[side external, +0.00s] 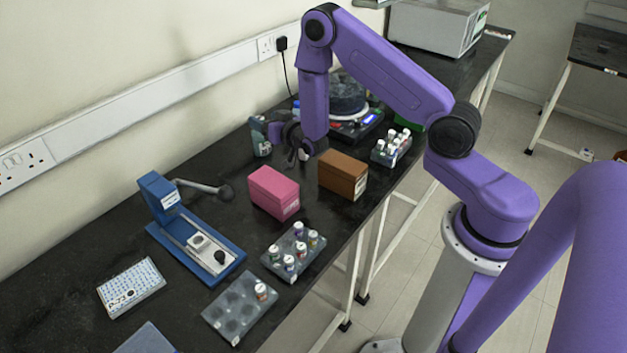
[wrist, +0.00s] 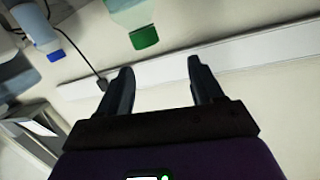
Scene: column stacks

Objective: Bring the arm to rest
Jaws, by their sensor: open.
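My purple arm reaches over the black bench, and my gripper (side external: 302,154) hangs above the bench behind the pink box (side external: 274,191) and the brown box (side external: 343,175). In the wrist view my gripper (wrist: 158,84) shows two dark fingers set apart with nothing between them. The wrist camera looks toward the wall. A bottle with a green cap (wrist: 144,37) and one with a blue cap (wrist: 56,55) show past the fingers. In the side view the fingertips are small and partly hidden by the wrist.
A blue-based device (side external: 196,242), vial racks (side external: 294,252) (side external: 240,306) (side external: 391,148) and a white plate (side external: 131,286) stand on the bench (side external: 60,295). A round-topped instrument (side external: 347,97) is close behind my forearm. A wall trunking (side external: 150,87) runs along the back. The bench's left part has bare room.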

